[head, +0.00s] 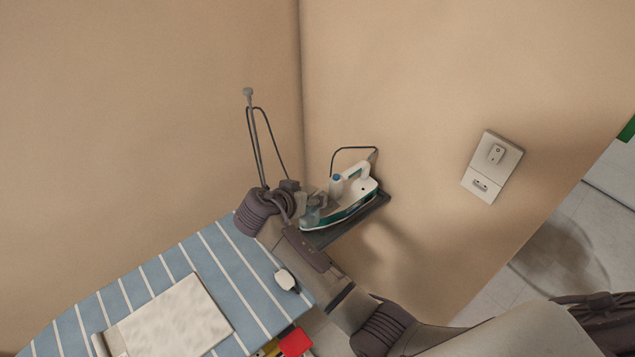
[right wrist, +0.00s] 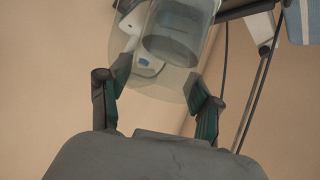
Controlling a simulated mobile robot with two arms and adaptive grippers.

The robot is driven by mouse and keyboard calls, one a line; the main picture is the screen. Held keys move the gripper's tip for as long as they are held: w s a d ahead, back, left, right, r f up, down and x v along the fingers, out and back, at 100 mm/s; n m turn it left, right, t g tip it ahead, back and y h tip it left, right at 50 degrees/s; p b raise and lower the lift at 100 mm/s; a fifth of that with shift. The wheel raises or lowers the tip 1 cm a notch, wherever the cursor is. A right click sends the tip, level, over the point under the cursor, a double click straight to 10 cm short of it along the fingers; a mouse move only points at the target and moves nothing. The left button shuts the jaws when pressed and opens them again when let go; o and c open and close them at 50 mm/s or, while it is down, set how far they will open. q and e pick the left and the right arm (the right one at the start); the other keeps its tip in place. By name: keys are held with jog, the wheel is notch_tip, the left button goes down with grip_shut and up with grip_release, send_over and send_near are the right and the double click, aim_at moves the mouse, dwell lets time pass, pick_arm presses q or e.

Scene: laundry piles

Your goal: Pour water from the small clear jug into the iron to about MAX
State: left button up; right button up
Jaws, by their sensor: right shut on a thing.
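The iron (head: 357,192), white and teal with a blue cap, rests on a dark tray (head: 372,207) at the end of the ironing board, against the wall. My right gripper (head: 308,203) is just left of the iron's front, shut on the small clear jug (head: 311,216). In the right wrist view the jug (right wrist: 180,45) sits between the two fingers (right wrist: 157,100). White and blue parts, seemingly of the iron, show through or behind its clear wall. The jug's tilt and water level cannot be told. My left gripper is not in view.
The blue striped ironing board (head: 228,262) carries a folded pale cloth (head: 175,318) and a small white plug-like thing (head: 286,280). A thin upright rod (head: 255,135) stands behind my gripper. A wall socket plate (head: 493,166) is at right. Red and yellow items lie below the board.

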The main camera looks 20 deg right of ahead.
jog(key=shift+a, duration=0.1)
jog(key=shift+s+a+f+g+y, duration=0.3)
jog(key=shift+a+f+g+y, duration=0.2)
jog(key=shift+f+g, duration=0.35)
jog(key=shift+w+d+f+n+g, duration=0.1)
jog(key=shift+f+n+g, duration=0.15)
jog(key=shift+f, duration=0.2)
jog(key=shift+w+d+f+n+g, duration=0.1)
jog(key=shift+f+n+g, duration=0.1)
jog(key=shift+f, duration=0.2)
jog(key=shift+d+f+g+y+b, duration=0.1)
jog(key=shift+f+g+y+b, duration=0.1)
jog(key=shift+g+y+b, duration=0.1)
jog(key=shift+f, duration=0.15)
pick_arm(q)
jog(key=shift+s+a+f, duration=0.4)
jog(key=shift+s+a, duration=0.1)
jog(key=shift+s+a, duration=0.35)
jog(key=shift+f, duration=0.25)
pick_arm(e)
jog(key=shift+w+f+g, duration=0.1)
jog(key=shift+f+g, duration=0.3)
jog(key=shift+f, duration=0.15)
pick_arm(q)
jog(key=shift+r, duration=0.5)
pick_arm(e)
jog(key=shift+w+r+n+g+y, duration=0.15)
jog(key=shift+r+n+g+y, duration=0.2)
jog(key=shift+g, duration=0.35)
